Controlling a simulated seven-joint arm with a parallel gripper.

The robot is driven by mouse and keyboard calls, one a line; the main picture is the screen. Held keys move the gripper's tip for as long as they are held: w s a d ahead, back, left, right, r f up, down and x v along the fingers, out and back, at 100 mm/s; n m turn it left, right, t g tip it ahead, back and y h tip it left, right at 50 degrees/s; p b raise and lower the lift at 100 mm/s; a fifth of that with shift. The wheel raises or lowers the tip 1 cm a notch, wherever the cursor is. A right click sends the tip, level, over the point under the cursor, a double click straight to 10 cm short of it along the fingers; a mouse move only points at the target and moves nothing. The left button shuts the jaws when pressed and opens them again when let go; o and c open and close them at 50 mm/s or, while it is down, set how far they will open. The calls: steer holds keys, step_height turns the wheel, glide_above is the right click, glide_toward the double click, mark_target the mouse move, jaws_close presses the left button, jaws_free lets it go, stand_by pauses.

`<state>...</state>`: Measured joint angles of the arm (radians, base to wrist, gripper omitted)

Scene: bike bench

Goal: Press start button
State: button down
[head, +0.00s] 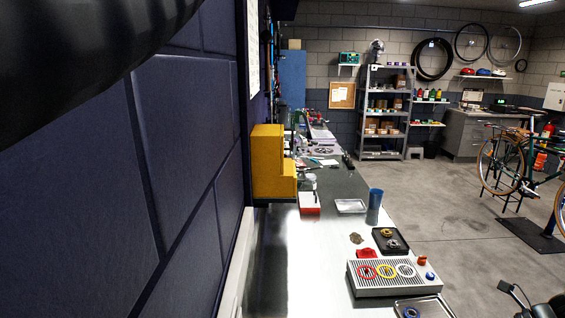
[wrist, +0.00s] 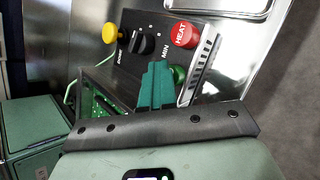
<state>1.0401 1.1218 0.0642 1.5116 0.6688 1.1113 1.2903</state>
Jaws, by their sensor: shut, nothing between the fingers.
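In the wrist view, a black control panel (wrist: 126,64) carries a yellow button (wrist: 110,33), a black knob (wrist: 142,42), a red button (wrist: 184,34) marked HEAT and a green button (wrist: 179,73). The green button is partly hidden by my gripper. No label reading START is legible, so I cannot tell which one is the start button. My gripper (wrist: 158,70) has its teal fingers together and empty, pointing at the panel between the knob and the green button. I cannot tell whether the tips touch the panel. The gripper does not show in the head view.
A vented metal edge (wrist: 205,65) flanks the panel, and a metal tray (wrist: 232,6) lies beyond it. In the head view, the bench (head: 325,260) holds a yellow cabinet (head: 268,165), a blue cup (head: 375,206) and a grey box (head: 394,288) with coloured rings. A dark wall stands close on the left.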

steer(key=shift+f, duration=0.1)
stand_by(0.3)
steer(key=shift+f, duration=0.45)
steer(key=shift+r, duration=0.1)
steer(key=shift+s+r, duration=0.1)
steer(key=shift+r, duration=3.3)
